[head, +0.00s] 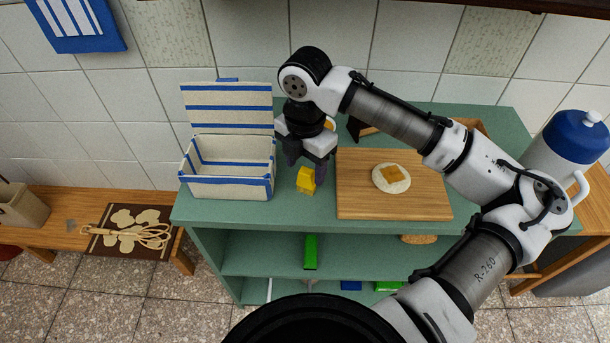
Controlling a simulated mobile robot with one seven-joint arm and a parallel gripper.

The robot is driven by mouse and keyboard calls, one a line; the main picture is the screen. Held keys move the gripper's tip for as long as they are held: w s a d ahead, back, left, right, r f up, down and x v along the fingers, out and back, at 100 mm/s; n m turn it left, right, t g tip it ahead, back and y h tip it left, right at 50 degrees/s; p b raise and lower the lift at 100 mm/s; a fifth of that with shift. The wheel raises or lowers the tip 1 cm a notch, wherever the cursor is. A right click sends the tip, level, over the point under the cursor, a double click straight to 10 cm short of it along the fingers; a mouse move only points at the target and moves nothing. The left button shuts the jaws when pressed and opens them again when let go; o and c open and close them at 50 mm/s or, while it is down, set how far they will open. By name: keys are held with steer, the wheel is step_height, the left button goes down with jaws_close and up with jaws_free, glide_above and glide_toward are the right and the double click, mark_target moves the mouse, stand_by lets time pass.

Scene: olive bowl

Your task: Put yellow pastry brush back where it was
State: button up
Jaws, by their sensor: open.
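A small yellow block-like thing, which looks like the yellow pastry brush (306,181), is on the green counter, between the white box and the wooden board. My gripper (306,168) points down right at it, with the dark fingers apart. One finger is at its left and the other overlaps its right side. I cannot tell whether they touch it. The rest of the brush is hidden or too small to make out.
An open white box with blue stripes (228,188) stands left. A cutting board (420,207) with dough (391,178) lies right. A green thing (310,252) is on the shelf below. A low bench (75,240) with a whisk (140,235) stands far left; a blue-lidded container (570,140) is right.

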mark_target(305, 171)
step_height(305, 171, up, 7)
steer(key=shift+r, duration=0.15)
steer(key=shift+s, duration=0.1)
stand_by(0.5)
